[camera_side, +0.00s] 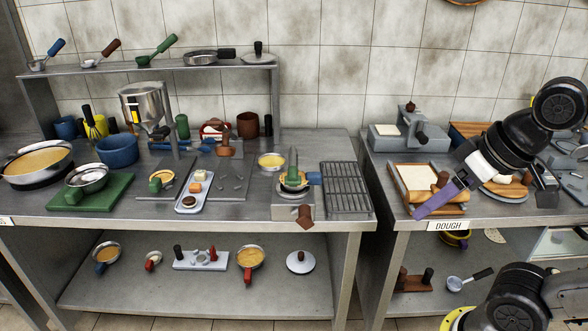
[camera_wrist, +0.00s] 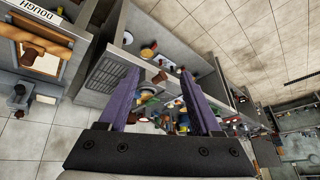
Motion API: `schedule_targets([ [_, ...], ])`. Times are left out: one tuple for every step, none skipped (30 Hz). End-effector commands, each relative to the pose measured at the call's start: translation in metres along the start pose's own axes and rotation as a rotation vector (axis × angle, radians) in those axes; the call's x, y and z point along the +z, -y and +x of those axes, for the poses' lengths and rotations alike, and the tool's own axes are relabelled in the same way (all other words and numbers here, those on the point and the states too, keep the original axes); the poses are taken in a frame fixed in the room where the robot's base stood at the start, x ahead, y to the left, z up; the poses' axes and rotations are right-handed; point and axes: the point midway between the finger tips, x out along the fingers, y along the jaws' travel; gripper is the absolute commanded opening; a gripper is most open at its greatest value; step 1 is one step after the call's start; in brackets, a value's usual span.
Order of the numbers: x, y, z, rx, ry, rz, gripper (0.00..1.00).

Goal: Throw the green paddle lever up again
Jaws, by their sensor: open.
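An upright green piece (camera_side: 293,164) stands over a small pan on a grey burner box (camera_side: 293,211) near the front right of the left counter. It is the only green part there that looks like a lever, though I cannot be sure. A brown paddle-like piece (camera_side: 305,216) hangs at the box's front and also shows in the wrist view (camera_wrist: 159,77). My gripper (camera_side: 420,212) has purple fingers and is over the left part of the dough counter, to the right of the burner box. In the wrist view, its fingers (camera_wrist: 158,72) are apart with nothing held between them.
A wire rack (camera_side: 346,188) lies between the burner box and the counter gap. A wood-framed dough tray (camera_side: 398,205) is beside my fingers. A blue handle (camera_side: 314,178) sticks out right of the pan. A grey press (camera_side: 408,137) stands behind the tray.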

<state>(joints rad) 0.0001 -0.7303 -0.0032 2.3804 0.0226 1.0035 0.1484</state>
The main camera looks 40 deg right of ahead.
Motion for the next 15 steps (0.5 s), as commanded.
schedule_targets([
  [-0.017,0.004,-0.009,-0.005,0.001,0.038,0.66],
  [-0.028,0.006,-0.015,-0.008,0.004,0.064,0.66],
  [-0.042,0.009,-0.021,-0.012,0.01,0.099,0.66],
  [-0.053,0.012,-0.025,-0.014,0.017,0.124,0.66],
  [-0.065,0.014,-0.029,-0.016,0.023,0.151,0.66],
  [-0.081,0.017,-0.033,-0.018,0.032,0.185,0.66],
  [-0.094,0.018,-0.035,-0.019,0.042,0.211,0.66],
  [-0.107,0.02,-0.037,-0.02,0.051,0.238,0.66],
  [-0.124,0.022,-0.038,-0.021,0.063,0.272,0.66],
  [-0.136,0.024,-0.038,-0.021,0.074,0.296,0.66],
  [-0.149,0.025,-0.036,-0.02,0.083,0.32,0.66],
  [-0.165,0.026,-0.034,-0.019,0.097,0.35,0.66],
  [-0.177,0.026,-0.032,-0.018,0.107,0.371,0.66],
  [-0.189,0.027,-0.029,-0.018,0.118,0.394,0.66],
  [-0.204,0.027,-0.024,-0.016,0.131,0.42,0.66],
])
